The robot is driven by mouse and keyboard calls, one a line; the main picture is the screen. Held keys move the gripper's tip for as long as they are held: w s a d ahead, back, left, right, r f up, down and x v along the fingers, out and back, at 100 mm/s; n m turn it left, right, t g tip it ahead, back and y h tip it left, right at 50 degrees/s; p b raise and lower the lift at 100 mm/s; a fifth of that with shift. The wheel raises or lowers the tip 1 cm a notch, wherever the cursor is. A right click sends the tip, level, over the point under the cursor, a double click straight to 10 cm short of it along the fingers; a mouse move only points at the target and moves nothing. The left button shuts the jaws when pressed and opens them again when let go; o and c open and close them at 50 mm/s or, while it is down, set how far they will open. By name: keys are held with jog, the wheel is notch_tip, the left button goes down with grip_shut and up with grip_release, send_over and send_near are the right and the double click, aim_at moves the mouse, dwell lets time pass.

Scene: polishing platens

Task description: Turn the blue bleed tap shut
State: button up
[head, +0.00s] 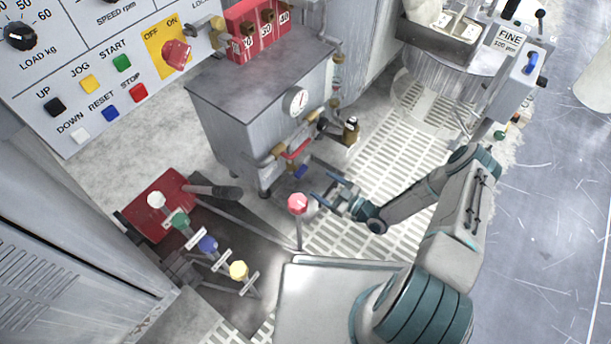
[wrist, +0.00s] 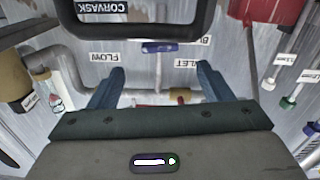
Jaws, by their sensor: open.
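The blue bleed tap (head: 300,172) is a small blue handle low on the front pipework of the grey tank cabinet, below a red lever. In the wrist view the blue handle (wrist: 160,47) lies crosswise, beside a partly hidden label starting "BL". My gripper (head: 331,191) is open and empty, to the lower right of the tap in the head view. In the wrist view its fingers (wrist: 160,72) are spread wide, and the handle lies beyond the tips, about midway between them. I see no contact. The handle's lower mounting is unclear.
The red lever (head: 297,149) and brass fittings (head: 350,131) sit close to the tap. A red-knobbed post (head: 297,204) stands left of my gripper. A pipe (wrist: 70,62) runs at left in the wrist view.

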aim_at(304, 173)
jog(key=b+x, duration=0.2)
jog(key=x, duration=0.6)
jog(key=shift+w+a, duration=0.1)
jog(key=shift+w, duration=0.05)
jog(key=c, duration=1)
